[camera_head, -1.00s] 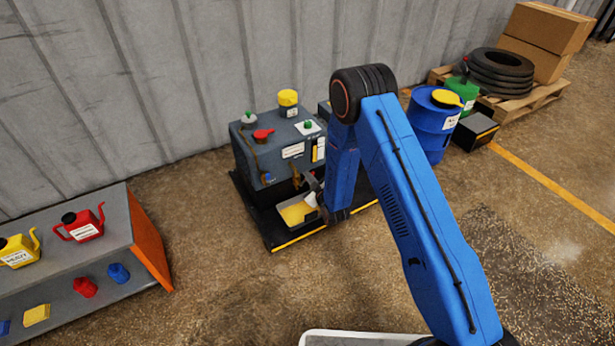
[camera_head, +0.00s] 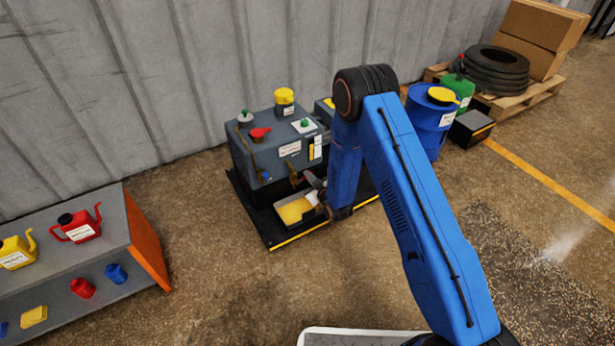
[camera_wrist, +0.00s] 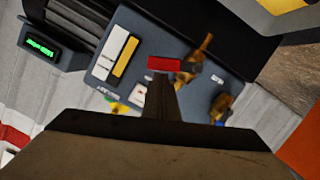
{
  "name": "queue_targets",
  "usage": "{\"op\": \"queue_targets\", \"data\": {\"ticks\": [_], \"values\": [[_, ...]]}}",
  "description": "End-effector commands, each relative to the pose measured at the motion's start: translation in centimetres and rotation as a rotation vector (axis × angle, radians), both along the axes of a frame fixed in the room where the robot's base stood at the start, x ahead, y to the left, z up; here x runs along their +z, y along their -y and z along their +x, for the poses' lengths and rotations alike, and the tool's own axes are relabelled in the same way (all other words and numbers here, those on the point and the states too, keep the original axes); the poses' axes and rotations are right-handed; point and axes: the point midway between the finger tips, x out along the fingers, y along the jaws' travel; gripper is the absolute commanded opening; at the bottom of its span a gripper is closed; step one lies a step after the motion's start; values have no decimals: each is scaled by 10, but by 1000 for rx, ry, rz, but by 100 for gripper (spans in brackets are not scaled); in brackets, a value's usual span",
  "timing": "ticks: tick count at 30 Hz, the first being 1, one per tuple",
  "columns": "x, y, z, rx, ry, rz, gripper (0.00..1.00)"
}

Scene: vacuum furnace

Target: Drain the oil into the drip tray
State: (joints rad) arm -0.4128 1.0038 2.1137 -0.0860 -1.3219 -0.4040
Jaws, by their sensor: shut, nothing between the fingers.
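The grey-blue pump unit (camera_head: 270,155) stands against the wall. Low on its front are brass fittings, one near the left corner (camera_head: 261,172) and one further right (camera_head: 294,179). In the wrist view two brass fittings show, one near the middle (camera_wrist: 196,60) and one at the right (camera_wrist: 221,107). My gripper (camera_head: 312,180) is shut and empty beside the pump front, above the tray. In the wrist view its tip (camera_wrist: 160,82) is close to a red part (camera_wrist: 164,63).
A yellow sight gauge (camera_wrist: 125,57) and a green-lit display (camera_wrist: 42,47) show on the unit. At left a bench (camera_head: 120,222) carries a red oil can (camera_head: 82,230) and a yellow one (camera_head: 16,252). A blue drum (camera_head: 432,122) stands at right. The floor in front is clear.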

Motion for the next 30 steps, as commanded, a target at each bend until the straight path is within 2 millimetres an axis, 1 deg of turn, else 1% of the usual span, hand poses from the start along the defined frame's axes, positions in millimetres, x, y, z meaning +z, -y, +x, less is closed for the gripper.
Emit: {"op": "queue_targets", "data": {"ticks": [3, 13, 21, 30], "values": [[-4, 5, 3, -2, -50, 71, 0], [-15, 12, 8, -1, -173, 254, 0], [-20, 15, 10, 0, -174, 256, 0], [-21, 15, 10, 0, -173, 255, 0]]}}
